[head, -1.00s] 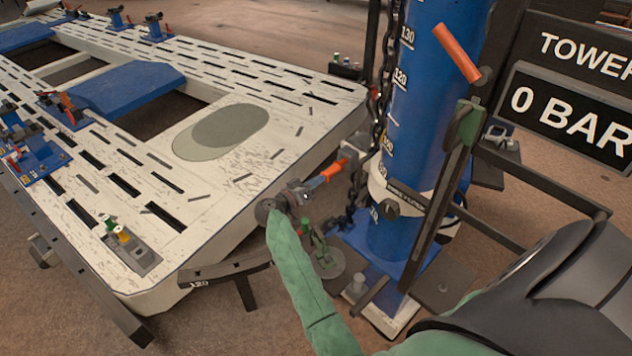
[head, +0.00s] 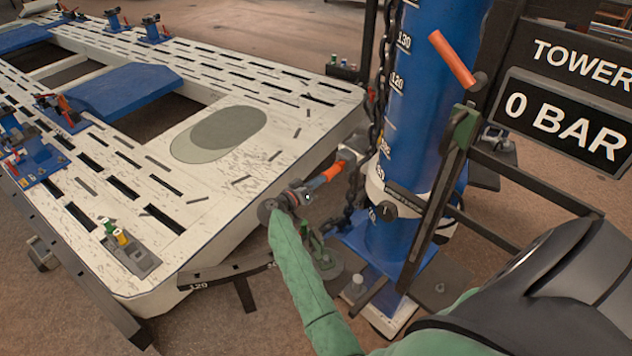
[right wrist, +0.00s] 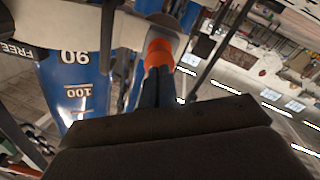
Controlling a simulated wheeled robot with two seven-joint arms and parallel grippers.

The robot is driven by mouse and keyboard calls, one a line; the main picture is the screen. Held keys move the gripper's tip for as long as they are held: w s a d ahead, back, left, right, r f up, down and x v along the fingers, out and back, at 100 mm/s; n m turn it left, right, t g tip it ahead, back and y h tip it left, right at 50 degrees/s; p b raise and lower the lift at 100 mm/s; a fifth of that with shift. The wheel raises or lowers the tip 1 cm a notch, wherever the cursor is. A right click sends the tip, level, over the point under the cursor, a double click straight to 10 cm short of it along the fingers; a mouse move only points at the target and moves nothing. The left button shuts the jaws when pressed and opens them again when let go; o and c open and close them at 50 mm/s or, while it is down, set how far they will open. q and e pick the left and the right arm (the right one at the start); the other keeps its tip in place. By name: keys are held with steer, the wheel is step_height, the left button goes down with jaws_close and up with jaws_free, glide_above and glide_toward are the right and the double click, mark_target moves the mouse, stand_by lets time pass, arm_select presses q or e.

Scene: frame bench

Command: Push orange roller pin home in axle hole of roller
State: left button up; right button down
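My right gripper (head: 318,181) reaches up and right from the green-sleeved arm, beside the blue tower. Its fingers look shut around the near end of the orange roller pin (head: 331,172). In the right wrist view the two dark fingers (right wrist: 158,84) lie close together, with the orange pin (right wrist: 159,54) at their tips. The pin's far end meets a pale grey part (head: 346,157), perhaps the roller, also seen in the right wrist view (right wrist: 140,28). The axle hole is hidden, so the pin's depth cannot be told. My left gripper is not in view.
The blue tower (head: 425,110) stands right of the gripper, with a dark chain (head: 384,85) hanging close by. An orange bar (head: 452,58) sits higher on the tower. The white slotted bench (head: 215,205) fills the left. A pressure display (head: 565,118) is at right.

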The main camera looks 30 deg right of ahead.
steer(key=shift+w+d+p, duration=0.15)
steer(key=shift+d+p, duration=0.45)
steer(key=shift+d, duration=0.3)
steer(key=shift+a, duration=0.1)
